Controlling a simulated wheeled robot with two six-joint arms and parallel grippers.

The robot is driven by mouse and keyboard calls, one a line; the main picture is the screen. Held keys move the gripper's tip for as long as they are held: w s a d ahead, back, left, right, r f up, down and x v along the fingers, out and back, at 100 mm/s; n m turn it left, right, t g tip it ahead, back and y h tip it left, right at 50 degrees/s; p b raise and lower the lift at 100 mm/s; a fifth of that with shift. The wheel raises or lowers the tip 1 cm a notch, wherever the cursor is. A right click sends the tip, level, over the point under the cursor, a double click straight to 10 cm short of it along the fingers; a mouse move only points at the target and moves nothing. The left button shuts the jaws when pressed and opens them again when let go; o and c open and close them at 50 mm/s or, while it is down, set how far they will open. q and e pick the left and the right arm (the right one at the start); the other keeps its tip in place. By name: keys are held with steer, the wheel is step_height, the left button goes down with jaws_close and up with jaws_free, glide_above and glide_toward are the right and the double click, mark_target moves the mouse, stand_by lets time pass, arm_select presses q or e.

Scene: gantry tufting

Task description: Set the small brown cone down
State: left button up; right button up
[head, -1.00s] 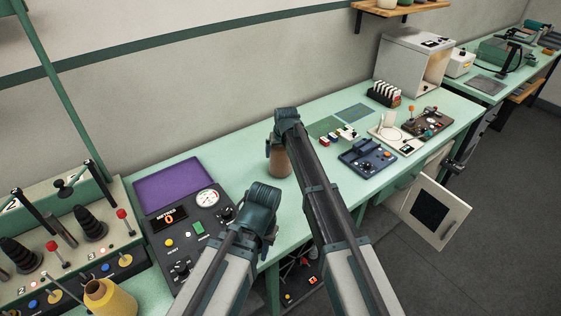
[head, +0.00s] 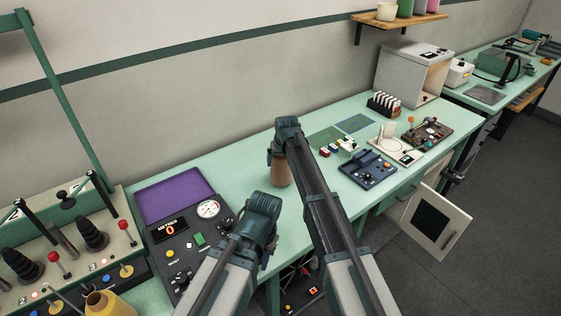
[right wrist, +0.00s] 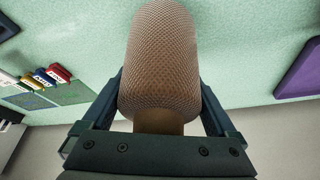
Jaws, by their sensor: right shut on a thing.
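The small brown cone (head: 281,171) is upright over the green bench, behind my right arm in the head view. In the right wrist view the cone (right wrist: 160,65) fills the middle, with a mesh-textured surface, between two dark fingers. My right gripper (head: 272,158) is shut on it; in the head view the wrist hides part of the grip. I cannot tell whether the cone's base touches the bench (head: 236,176). My left gripper (head: 264,248) is at the bench's front edge, right of the meter panel; its fingers are mostly hidden.
A purple pad (head: 174,195) and a dark meter panel (head: 187,240) lie left of the cone. Bare bench lies behind and left of the cone. A cabinet door (head: 436,221) hangs open.

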steer(key=s+d+r+p, duration=0.1)
steer(key=s+d+r, duration=0.1)
steer(key=s+d, duration=0.6)
steer(key=shift+s+d+r+p, duration=0.3)
steer(key=shift+s+d+p, duration=0.1)
steer(key=shift+s, duration=2.4)
